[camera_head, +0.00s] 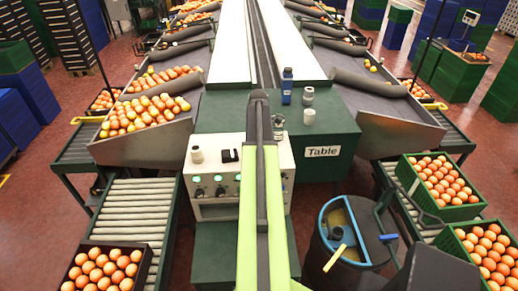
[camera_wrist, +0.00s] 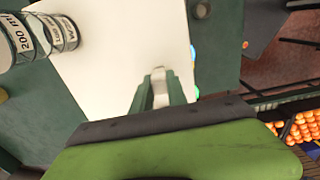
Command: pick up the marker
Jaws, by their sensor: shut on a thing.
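My gripper (camera_wrist: 160,84) shows in the wrist view, its two slim fingers closed together over the white top of the control box (camera_wrist: 105,70). A small, pale, slim piece shows between the fingertips. It fits the marker, but most of it is hidden by the fingers, so its shape is unclear. In the head view my long green and black arm reaches forward past the control box (camera_head: 213,178), and the fingertips cannot be made out there. I see no other clear marker on the table.
A round bin (camera_head: 318,255) stands at the front right.

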